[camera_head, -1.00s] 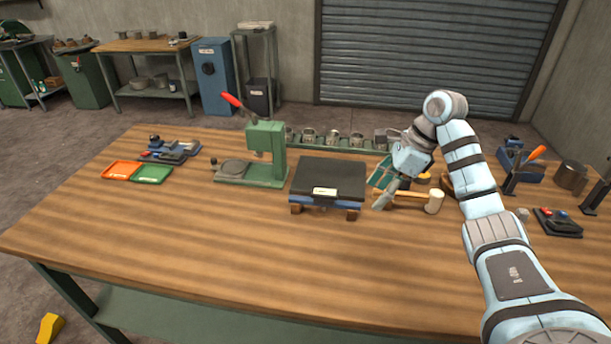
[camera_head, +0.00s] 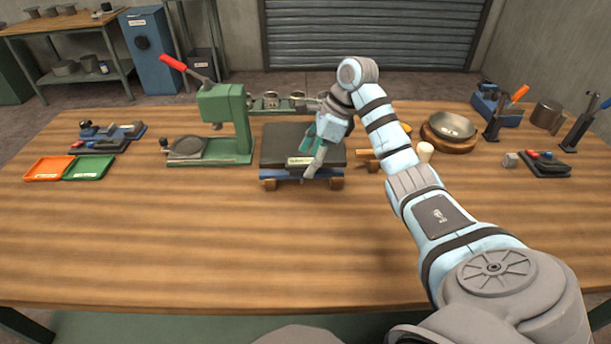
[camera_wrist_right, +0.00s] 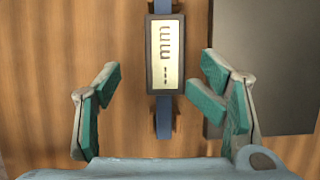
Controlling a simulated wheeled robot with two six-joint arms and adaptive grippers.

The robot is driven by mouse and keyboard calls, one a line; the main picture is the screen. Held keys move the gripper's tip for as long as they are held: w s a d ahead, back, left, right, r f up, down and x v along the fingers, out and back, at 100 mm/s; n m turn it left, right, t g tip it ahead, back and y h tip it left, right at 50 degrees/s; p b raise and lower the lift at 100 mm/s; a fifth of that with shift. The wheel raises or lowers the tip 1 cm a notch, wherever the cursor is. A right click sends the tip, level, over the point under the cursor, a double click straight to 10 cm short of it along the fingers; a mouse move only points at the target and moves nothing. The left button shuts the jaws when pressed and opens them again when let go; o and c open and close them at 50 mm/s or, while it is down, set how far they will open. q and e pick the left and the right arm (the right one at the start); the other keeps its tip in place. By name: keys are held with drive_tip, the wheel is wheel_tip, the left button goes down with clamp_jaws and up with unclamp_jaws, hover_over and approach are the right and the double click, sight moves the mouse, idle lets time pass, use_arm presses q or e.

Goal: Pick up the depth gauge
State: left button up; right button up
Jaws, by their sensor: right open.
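The depth gauge (camera_head: 275,174) lies in front of the dark plate. It has a blue beam across two brown blocks and a dark-framed pale display. In the right wrist view the gauge (camera_wrist_right: 165,55) shows its display and blue beam running up the picture, between my fingers as seen there. My right gripper (camera_head: 310,168) is open and empty, over the gauge, and hides part of it in the head view. The wrist view shows both green-padded fingers (camera_wrist_right: 160,82) apart, not touching the gauge. My left gripper is not in view.
The dark plate (camera_head: 278,140) stands just behind the gauge. A green press (camera_head: 228,125) is to the left, with orange (camera_head: 48,168) and green (camera_head: 88,167) trays beyond. A mallet (camera_head: 425,151) and a metal bowl (camera_head: 450,125) are on the right. The front table is clear.

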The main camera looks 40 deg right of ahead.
sight(306, 160)
drive_tip(key=w+f, duration=0.1)
drive_tip(key=f, duration=0.1)
drive_tip(key=w+a+f, duration=0.1)
drive_tip(key=f, duration=0.1)
drive_tip(key=shift+w, duration=0.2)
drive_tip(key=shift+s+r, duration=0.1)
drive_tip(key=shift+s, duration=0.05)
drive_tip(key=shift+s+r, duration=0.15)
drive_tip(key=shift+s, duration=0.05)
drive_tip(key=shift+c, duration=1)
drive_tip(key=shift+s, duration=0.15)
drive_tip(key=c, duration=0.6)
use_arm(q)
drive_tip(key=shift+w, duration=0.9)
use_arm(e)
clamp_jaws()
drive_tip(key=shift+r, duration=0.1)
